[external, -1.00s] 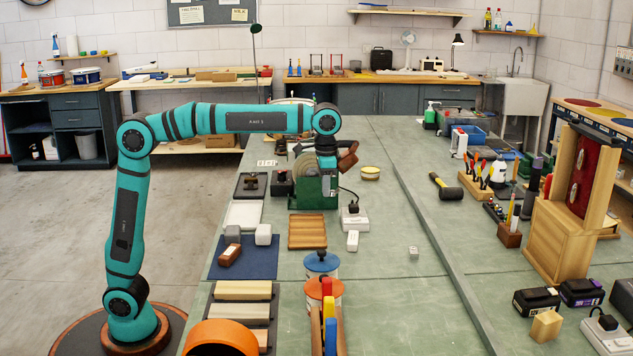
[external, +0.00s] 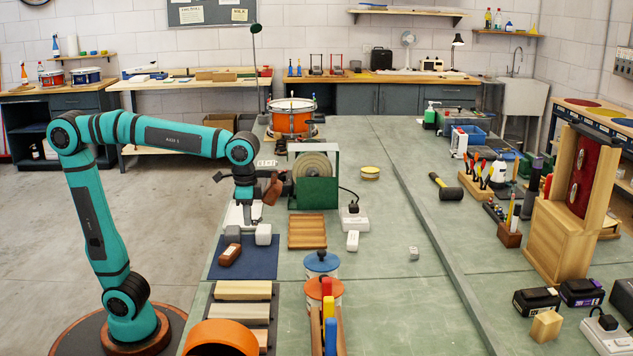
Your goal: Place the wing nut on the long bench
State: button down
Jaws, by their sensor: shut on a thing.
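My gripper (external: 247,210) hangs below my teal wrist, over the left side of the long green bench (external: 390,270), in line with the white tray. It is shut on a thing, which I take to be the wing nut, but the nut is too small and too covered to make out. I cannot tell how high the fingertips are above the tray.
The green grinder (external: 316,193) stands just right of my gripper. A blue mat (external: 262,268) with small blocks lies in front. A wooden slatted tray (external: 307,231), a blue-lidded pot (external: 321,264) and a white power strip (external: 354,217) are nearby. The bench's middle is mostly clear.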

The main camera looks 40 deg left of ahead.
aim_at(249, 255)
jog(key=shift+s+a+f, duration=0.1)
jog(key=shift+s+f, duration=0.05)
jog(key=shift+f, duration=4.95)
jog(key=shift+f, duration=0.15)
jog(key=c, duration=1.5)
grip_release()
notch_tip(249, 255, up, 12)
jog(key=shift+r, duration=0.2)
jog(key=shift+a, duration=0.1)
